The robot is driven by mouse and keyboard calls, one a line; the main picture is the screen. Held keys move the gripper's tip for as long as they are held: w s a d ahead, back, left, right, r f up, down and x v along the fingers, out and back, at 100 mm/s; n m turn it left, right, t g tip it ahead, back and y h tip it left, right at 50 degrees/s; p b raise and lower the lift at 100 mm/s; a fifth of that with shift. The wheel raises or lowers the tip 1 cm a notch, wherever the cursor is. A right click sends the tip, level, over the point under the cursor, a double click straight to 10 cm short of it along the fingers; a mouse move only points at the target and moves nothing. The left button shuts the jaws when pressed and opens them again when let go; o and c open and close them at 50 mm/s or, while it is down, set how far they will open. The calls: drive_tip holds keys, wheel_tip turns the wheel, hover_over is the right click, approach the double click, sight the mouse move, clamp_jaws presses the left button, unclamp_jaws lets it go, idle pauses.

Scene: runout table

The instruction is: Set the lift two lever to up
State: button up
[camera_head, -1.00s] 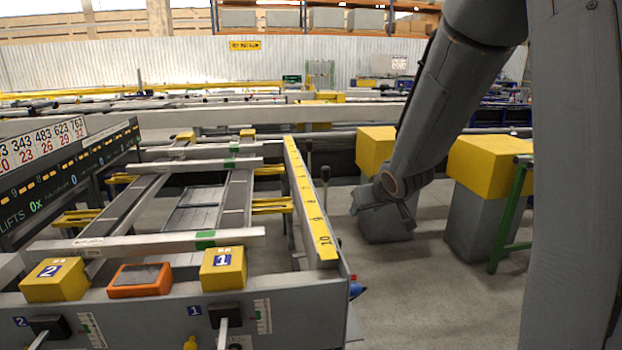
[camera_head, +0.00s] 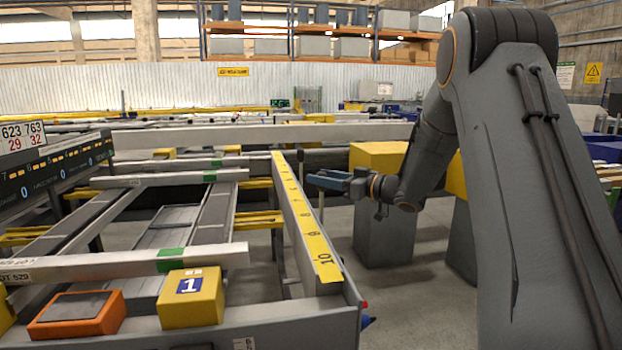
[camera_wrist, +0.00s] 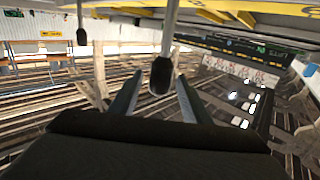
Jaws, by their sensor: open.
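My gripper (camera_head: 318,181) is at the far end of my arm, beyond the yellow numbered rail, with its fingers pointing left. In the wrist view, which looks upside down, its two fingers are open. A pale lever with a black knob (camera_wrist: 161,77) shows between them; I cannot tell whether they touch it. A second black-knobbed lever (camera_wrist: 81,36) stands apart to the left in that view. In the head view, a dark knob (camera_head: 300,155) shows just left of the gripper. No label tells which lever is lift two.
The yellow numbered rail (camera_head: 305,225) runs along the near side of the gripper. A yellow block marked 1 (camera_head: 191,297) and an orange box (camera_head: 77,313) sit on the front beam. A yellow-topped grey pillar (camera_head: 384,220) stands behind the arm.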

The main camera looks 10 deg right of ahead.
drive_tip(key=shift+x, duration=2.15)
clamp_jaws()
